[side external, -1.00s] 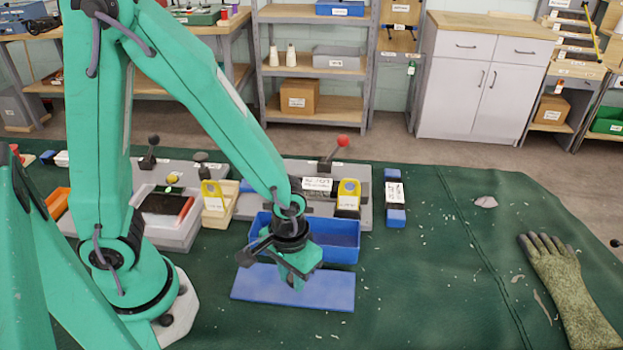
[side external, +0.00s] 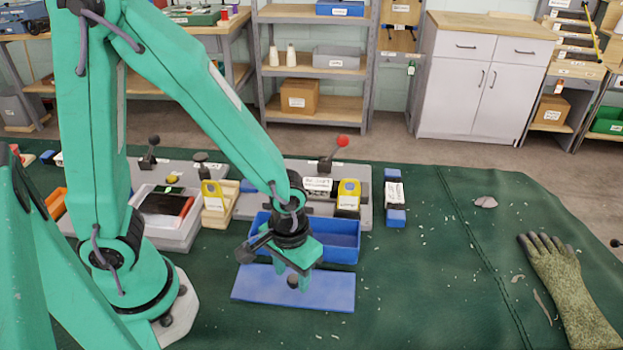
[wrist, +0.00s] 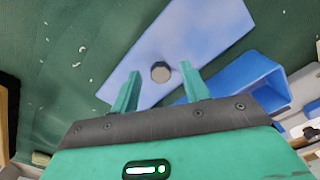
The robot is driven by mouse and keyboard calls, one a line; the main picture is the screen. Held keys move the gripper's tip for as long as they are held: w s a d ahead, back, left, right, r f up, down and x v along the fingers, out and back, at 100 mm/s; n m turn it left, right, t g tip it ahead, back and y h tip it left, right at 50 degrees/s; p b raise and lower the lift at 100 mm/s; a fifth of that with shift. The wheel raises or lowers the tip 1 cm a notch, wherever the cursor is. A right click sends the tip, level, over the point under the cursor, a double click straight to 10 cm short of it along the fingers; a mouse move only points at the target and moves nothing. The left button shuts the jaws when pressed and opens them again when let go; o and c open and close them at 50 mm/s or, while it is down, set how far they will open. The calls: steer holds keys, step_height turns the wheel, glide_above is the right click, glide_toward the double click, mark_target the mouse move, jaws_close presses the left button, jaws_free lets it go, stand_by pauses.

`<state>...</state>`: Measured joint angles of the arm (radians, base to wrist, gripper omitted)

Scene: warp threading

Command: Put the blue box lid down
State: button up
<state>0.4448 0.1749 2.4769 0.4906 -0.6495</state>
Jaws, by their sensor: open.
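The blue lid (side external: 325,290) lies flat on the green mat in front of the open blue box (side external: 340,246). In the wrist view the lid (wrist: 205,35) shows a dark round knob (wrist: 160,72) near its middle. My gripper (side external: 292,281) is over the lid. In the wrist view my gripper (wrist: 158,88) is open, its two fingers apart with the knob just beyond and between their tips, touching neither. The blue box also shows in the wrist view (wrist: 235,85), beside my right-hand finger.
Behind the box stand grey fixtures with a red-knobbed lever (side external: 342,141) and yellow-topped pieces (side external: 348,190). A grey tray (side external: 165,215) stands to the left. A glove (side external: 565,285) lies at right. The mat between lid and glove is mostly clear.

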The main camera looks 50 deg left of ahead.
mark_target(291, 277)
step_height(291, 277, up, 11)
stand_by(0.7)
stand_by(0.5)
steer(key=s+a+r+m+t, duration=0.2)
steer(key=a+r+t, duration=0.3)
steer(key=a+r, duration=0.5)
steer(key=shift+s+a+r+t, duration=0.15)
steer(key=shift+a+r+t, duration=0.2)
steer(key=shift+a, duration=0.55)
